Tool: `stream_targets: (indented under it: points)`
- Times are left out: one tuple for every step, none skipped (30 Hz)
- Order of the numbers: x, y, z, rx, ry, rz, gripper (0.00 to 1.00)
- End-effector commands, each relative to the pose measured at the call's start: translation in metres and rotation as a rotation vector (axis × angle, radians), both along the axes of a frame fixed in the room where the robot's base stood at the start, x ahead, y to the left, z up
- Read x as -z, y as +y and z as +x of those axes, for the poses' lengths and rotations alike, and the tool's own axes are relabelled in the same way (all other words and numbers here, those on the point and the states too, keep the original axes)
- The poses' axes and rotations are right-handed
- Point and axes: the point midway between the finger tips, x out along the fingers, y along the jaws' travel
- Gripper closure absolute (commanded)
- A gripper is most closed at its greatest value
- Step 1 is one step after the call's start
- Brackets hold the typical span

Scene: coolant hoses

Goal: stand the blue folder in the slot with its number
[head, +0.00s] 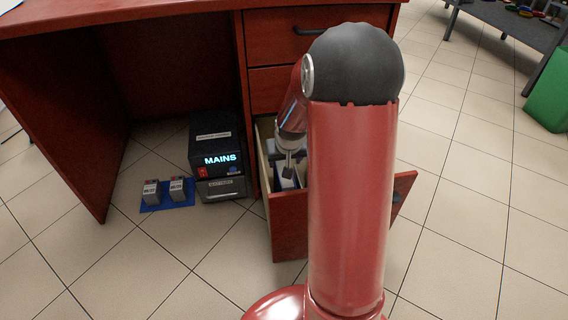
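My gripper (289,170) points down into the open bottom drawer (288,228) of the red desk. Its fingers are small in the picture, and I cannot tell whether they are open or shut. A narrow dark-blue and white thing (288,184) is in the drawer just below or at the fingers. It may be the blue folder, but it is too small to be sure, and I cannot tell whether it is held. My arm hides the drawer's right part. No slot numbers can be read.
A black unit lit "MAINS" (216,145) stands left of the drawer, under the red desk (170,18). Two small boxes (151,192) (177,188) stand on a blue mat (166,206). A green bin (550,95) is at the far right. The tiled floor in front is clear.

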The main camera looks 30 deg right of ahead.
Motion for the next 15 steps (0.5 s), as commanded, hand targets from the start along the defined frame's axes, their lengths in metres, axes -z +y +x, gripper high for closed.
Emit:
stream_targets:
  points:
    - [-0.015,0.001,-0.003,0.001,-0.005,-0.002,0.37]
    - [-0.020,0.001,-0.006,0.002,-0.004,-0.001,0.37]
    - [-0.027,0.002,-0.009,0.002,-0.004,-0.001,0.37]
    - [-0.031,0.003,-0.011,0.002,-0.003,-0.001,0.37]
    - [-0.035,0.003,-0.013,0.001,-0.002,-0.001,0.37]
    - [-0.040,0.004,-0.015,0.001,-0.002,-0.001,0.37]
    - [-0.043,0.004,-0.016,0.001,-0.002,-0.001,0.37]
    - [-0.045,0.004,-0.017,0.001,-0.002,-0.001,0.37]
    - [-0.048,0.005,-0.018,0.002,-0.002,0.000,0.37]
    - [-0.050,0.005,-0.019,0.001,-0.001,0.000,0.37]
    - [-0.052,0.006,-0.020,0.000,-0.002,-0.001,0.37]
    - [-0.056,0.008,-0.022,-0.003,-0.003,-0.002,0.37]
    - [-0.061,0.011,-0.024,-0.007,-0.005,-0.005,0.37]
    - [-0.066,0.014,-0.026,-0.013,-0.007,-0.009,0.37]
    - [-0.076,0.021,-0.031,-0.024,-0.009,-0.014,0.37]
